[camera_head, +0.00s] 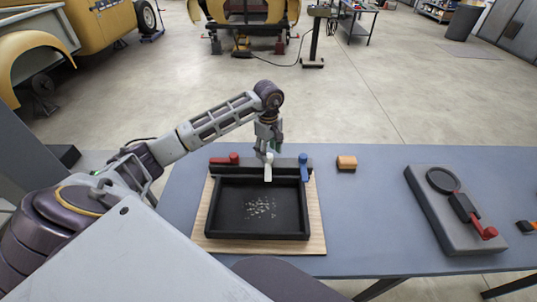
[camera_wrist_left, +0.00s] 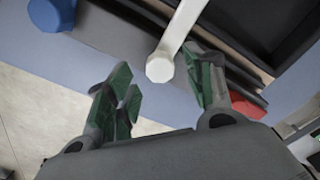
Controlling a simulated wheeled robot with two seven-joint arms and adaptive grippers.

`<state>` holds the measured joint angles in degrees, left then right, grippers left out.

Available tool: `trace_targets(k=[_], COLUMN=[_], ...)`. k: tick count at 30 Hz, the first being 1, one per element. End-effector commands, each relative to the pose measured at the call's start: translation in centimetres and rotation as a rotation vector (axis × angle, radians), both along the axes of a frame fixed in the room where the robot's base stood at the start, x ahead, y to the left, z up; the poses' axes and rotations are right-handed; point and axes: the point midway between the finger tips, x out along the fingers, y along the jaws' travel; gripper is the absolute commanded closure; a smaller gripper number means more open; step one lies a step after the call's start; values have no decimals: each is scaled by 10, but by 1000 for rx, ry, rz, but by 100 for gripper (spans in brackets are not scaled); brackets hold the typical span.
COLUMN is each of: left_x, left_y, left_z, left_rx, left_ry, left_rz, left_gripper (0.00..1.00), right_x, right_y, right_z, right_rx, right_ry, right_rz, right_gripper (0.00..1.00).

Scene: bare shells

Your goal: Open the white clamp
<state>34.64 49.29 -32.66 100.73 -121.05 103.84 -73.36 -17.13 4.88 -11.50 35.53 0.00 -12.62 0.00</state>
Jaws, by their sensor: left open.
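The white clamp (camera_head: 268,170) is the middle one of three clamp levers on the black bar at the back of a black tray (camera_head: 304,205). Its lever points toward the front of the tray. My left gripper (camera_head: 268,148) is just above and behind it, pointing down. In the left wrist view, my left gripper (camera_wrist_left: 158,82) is open, and the rounded end of the white clamp (camera_wrist_left: 160,67) shows between its green-padded fingertips. I cannot tell whether they touch. My right gripper is not in view.
The red clamp (camera_head: 224,160) lies sideways along the bar on the left; the blue clamp (camera_head: 304,168) stands close on the right. The tray sits on a wooden board (camera_head: 318,225). An orange block (camera_head: 346,163) and a grey fixture (camera_head: 428,205) are on the blue table (camera_head: 365,215).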

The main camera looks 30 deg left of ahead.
Motion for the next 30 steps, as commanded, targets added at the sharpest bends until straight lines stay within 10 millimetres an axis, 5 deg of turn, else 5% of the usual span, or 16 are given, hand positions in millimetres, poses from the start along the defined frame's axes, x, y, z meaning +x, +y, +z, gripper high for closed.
trace_targets(k=[9,20,30], left_x=[0,0,0], left_y=[0,0,0], left_z=[-24,-26,-26], left_rx=[-1,0,0], left_ry=[1,0,0], left_rz=[0,0,-1], left_gripper=[47,47,91], right_x=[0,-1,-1], right_y=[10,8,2], right_z=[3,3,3], right_rx=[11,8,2], right_ry=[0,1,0], right_rz=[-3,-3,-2], right_gripper=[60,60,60])
